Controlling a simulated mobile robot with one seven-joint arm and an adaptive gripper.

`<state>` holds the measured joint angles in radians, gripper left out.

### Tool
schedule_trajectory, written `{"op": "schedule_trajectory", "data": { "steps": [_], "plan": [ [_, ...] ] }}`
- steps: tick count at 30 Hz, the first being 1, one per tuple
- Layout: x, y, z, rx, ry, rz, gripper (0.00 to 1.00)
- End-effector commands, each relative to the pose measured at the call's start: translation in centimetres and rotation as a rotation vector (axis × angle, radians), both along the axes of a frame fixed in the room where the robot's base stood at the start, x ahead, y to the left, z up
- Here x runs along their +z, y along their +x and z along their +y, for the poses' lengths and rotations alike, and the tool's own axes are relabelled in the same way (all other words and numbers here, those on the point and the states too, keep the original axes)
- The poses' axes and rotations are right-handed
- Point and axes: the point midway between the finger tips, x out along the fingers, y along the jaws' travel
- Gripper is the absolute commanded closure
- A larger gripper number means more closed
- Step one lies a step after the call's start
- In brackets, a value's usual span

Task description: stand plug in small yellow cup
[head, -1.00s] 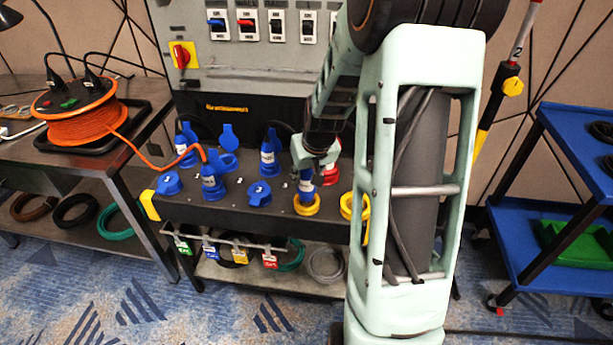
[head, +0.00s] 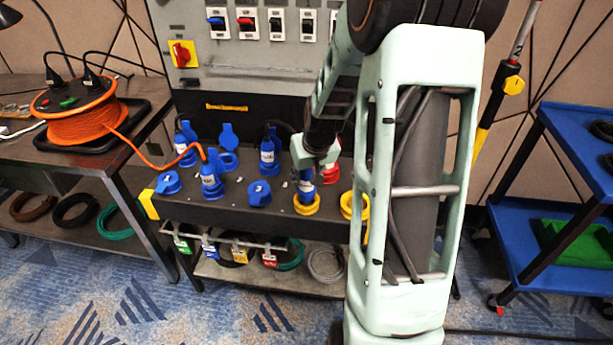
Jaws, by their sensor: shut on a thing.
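A blue plug (head: 305,186) with a white label stands about upright at the small yellow cup (head: 306,206) near the front edge of the dark panel shelf. Its lower end appears inside the cup's rim; how deep it sits I cannot tell. My gripper (head: 311,163) is above the cup, shut on the upper part of this plug. The fingers hide the plug's top. A second yellow cup (head: 346,206) is to the right, partly hidden behind my arm.
Blue plugs (head: 211,184) and blue sockets (head: 259,193) stand to the left on the shelf (head: 235,210). A red socket (head: 331,173) is close behind right. An orange cable (head: 148,160) runs to the reel (head: 85,124). A blue cart (head: 560,140) is at right.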

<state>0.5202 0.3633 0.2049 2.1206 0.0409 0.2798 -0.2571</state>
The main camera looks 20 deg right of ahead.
Motion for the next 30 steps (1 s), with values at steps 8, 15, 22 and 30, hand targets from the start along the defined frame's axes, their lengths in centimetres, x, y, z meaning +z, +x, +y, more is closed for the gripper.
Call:
{"op": "schedule_trajectory", "data": {
  "steps": [8, 15, 22, 30],
  "plan": [
    [-0.3, 0.0, 0.0, 0.0, 0.0, -0.001, 0.99],
    [-0.8, 0.0, 0.0, 0.0, 0.0, 0.0, 0.99],
    [-1.2, 0.0, 0.0, 0.0, 0.0, 0.0, 0.99],
    [-1.7, 0.0, 0.0, 0.0, 0.0, 0.0, 0.99]
  ]
}}
